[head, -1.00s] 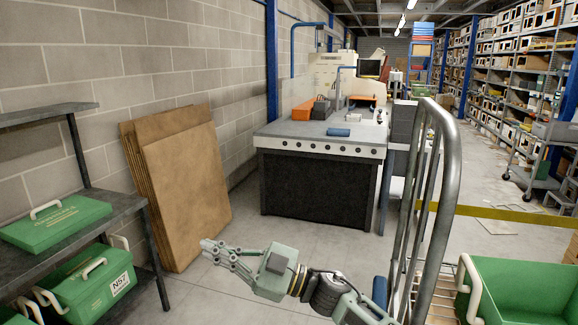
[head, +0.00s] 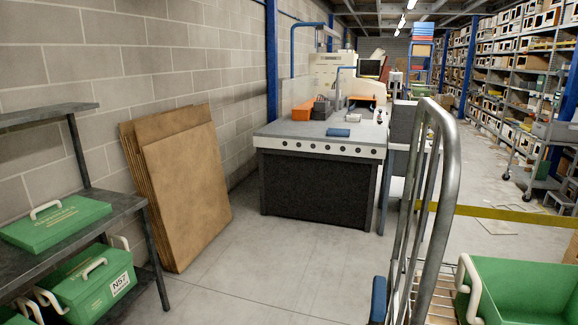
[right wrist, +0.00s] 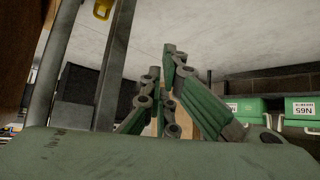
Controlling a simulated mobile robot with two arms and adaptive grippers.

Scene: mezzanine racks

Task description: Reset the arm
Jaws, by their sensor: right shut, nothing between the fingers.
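My right gripper (right wrist: 163,64) shows in the right wrist view, with its green linked fingers drawn together. It is shut and nothing is held between the fingers. Neither arm nor gripper shows in the head view. My left gripper is in no view.
A cart with a curved metal handle (head: 447,190) and a green tote (head: 525,290) stands at right. At left are a dark shelf (head: 110,208) with green boxes (head: 58,222) and leaning cardboard sheets (head: 185,195). A workbench (head: 318,185) stands ahead; the floor before it is clear.

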